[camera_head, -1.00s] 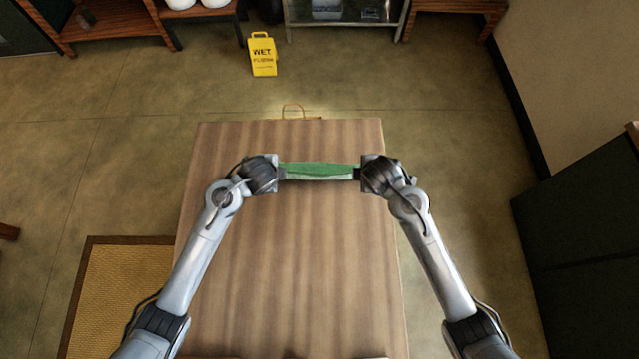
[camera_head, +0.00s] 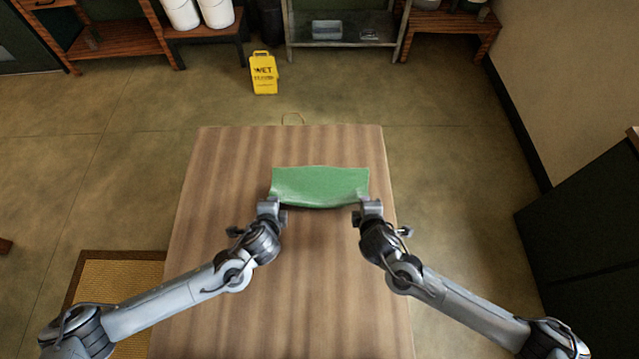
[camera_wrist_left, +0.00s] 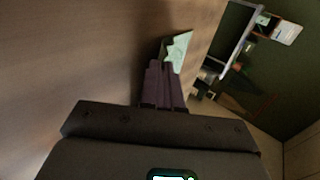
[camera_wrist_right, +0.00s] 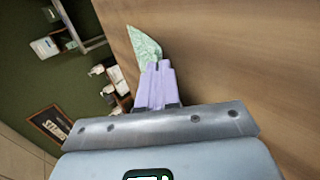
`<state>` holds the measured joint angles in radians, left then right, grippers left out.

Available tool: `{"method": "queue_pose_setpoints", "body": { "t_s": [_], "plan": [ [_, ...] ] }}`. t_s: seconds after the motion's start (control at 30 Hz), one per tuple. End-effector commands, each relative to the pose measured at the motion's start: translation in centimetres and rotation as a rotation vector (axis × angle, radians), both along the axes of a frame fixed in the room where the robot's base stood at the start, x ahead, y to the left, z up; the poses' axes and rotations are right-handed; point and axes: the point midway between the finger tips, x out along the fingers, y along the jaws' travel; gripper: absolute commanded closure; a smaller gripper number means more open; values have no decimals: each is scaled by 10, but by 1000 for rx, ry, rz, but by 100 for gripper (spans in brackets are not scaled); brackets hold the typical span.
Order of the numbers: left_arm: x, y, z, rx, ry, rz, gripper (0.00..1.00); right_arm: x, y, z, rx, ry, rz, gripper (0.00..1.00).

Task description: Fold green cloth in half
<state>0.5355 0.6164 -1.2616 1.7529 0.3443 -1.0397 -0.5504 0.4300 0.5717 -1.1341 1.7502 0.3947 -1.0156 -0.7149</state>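The green cloth (camera_head: 320,185) is spread as a wide band over the far half of the table, with its near edge slightly raised and sagging between my grippers. My left gripper (camera_head: 272,202) is at the cloth's near left corner. In the left wrist view its fingers (camera_wrist_left: 165,75) are together on a pale green piece of the cloth (camera_wrist_left: 177,50). My right gripper (camera_head: 364,203) is at the near right corner. In the right wrist view its fingers (camera_wrist_right: 157,72) are together on a corner of the cloth (camera_wrist_right: 145,47).
The wooden table (camera_head: 290,290) is bare in front of and around the cloth. A yellow wet-floor sign (camera_head: 264,74) stands on the floor beyond it. A woven mat (camera_head: 112,290) lies at the left. Shelves stand at the back.

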Motion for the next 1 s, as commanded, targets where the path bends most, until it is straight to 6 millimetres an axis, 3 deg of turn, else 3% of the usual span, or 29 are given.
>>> {"method": "queue_pose_setpoints", "body": {
  "t_s": [0.63, 0.93, 1.0],
  "plan": [
    [-1, 2, -6, 3, -54, 2, 100, -1, -2, -6, -3, -53, -1, 100],
    [-1, 2, -6, 3, -54, 2, 53, -1, -2, -7, -3, -53, -1, 53],
    [-1, 2, -6, 3, -54, 2, 53, -1, -2, -7, -3, -53, -1, 53]
  ]
}}
